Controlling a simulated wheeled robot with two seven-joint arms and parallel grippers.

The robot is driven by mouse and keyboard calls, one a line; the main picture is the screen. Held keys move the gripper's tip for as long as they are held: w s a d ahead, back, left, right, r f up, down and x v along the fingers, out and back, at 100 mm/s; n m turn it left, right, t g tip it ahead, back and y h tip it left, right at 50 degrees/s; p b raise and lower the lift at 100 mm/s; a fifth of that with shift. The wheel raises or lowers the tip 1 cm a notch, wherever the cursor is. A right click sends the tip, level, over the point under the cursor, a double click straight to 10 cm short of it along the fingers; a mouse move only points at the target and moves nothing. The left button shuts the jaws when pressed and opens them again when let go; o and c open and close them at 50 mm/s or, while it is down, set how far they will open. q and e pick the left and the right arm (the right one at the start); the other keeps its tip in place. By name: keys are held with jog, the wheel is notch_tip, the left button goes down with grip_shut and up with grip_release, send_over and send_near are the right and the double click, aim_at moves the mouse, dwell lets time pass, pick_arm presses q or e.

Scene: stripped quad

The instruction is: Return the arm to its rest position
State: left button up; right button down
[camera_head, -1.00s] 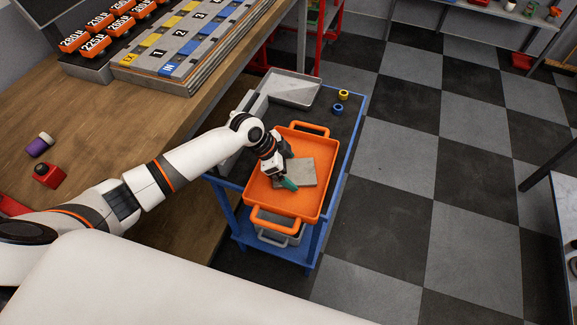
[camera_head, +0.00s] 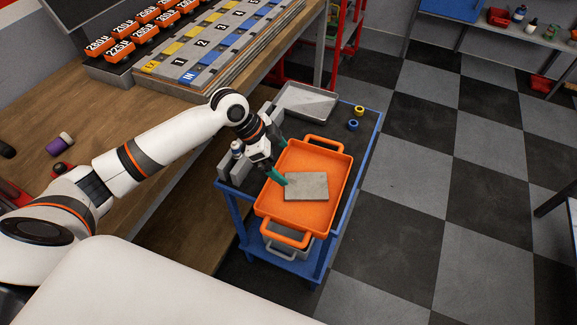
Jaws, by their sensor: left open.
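My left arm (camera_head: 165,143) comes in from the left and reaches over the blue cart. My left gripper (camera_head: 281,160) is open, with its two teal fingertips apart. It is over the left edge of the orange tray (camera_head: 318,217), and nothing shows between its fingers. A flat grey plate (camera_head: 307,186) lies in the tray, just right of the nearer fingertip. I cannot tell how high the fingertips are above the tray. My right gripper is not in view.
The blue cart (camera_head: 365,140) also holds a grey metal tray (camera_head: 306,102), a yellow ring (camera_head: 359,111) and a blue ring (camera_head: 353,125). A wooden bench (camera_head: 100,115) with a numbered board (camera_head: 215,45) lies left. Checkered floor (camera_head: 420,190) is open at right.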

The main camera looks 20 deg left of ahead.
pick_arm(q)
jog(key=shift+a+r, duration=0.15)
jog(key=shift+r, duration=0.15)
